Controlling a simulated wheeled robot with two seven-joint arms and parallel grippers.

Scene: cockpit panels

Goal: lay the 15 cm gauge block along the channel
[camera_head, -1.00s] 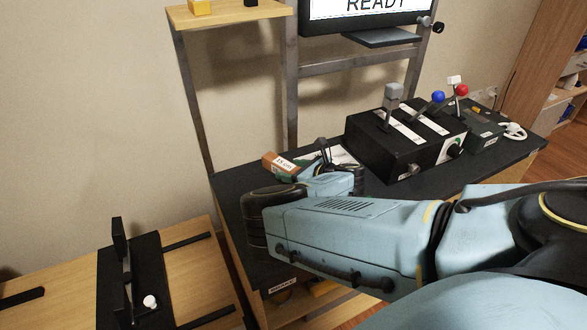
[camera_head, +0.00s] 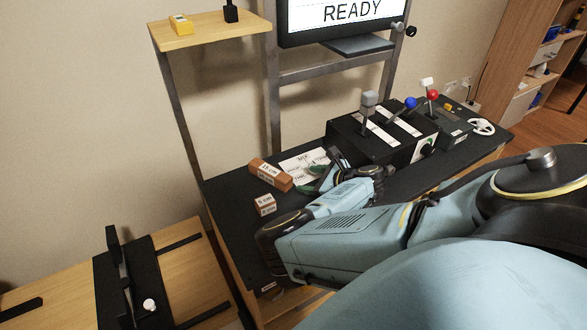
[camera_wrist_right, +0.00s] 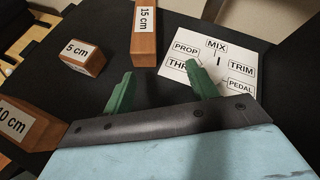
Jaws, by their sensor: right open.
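The 15 cm gauge block (camera_head: 270,175) is a reddish-brown bar with a white label, lying on the dark bench top. In the right wrist view the block (camera_wrist_right: 144,32) lies beyond my fingertips. My right gripper (camera_head: 311,181) is open and empty, with green fingers near the block's right end, apart from it. The gripper's two fingers (camera_wrist_right: 162,84) show spread in the wrist view, with dark bench and part of a white card beyond them. A black fixture (camera_head: 144,266) with an upright plate and a white knob, which looks like the channel, is on the wooden table at lower left.
A 5 cm block (camera_head: 265,204) and a 10 cm block (camera_wrist_right: 28,128) lie nearby. A white label card (camera_head: 303,165) lies beside the 15 cm block. A black lever box (camera_head: 382,137) stands farther right. A wooden shelf (camera_head: 210,32) is above.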

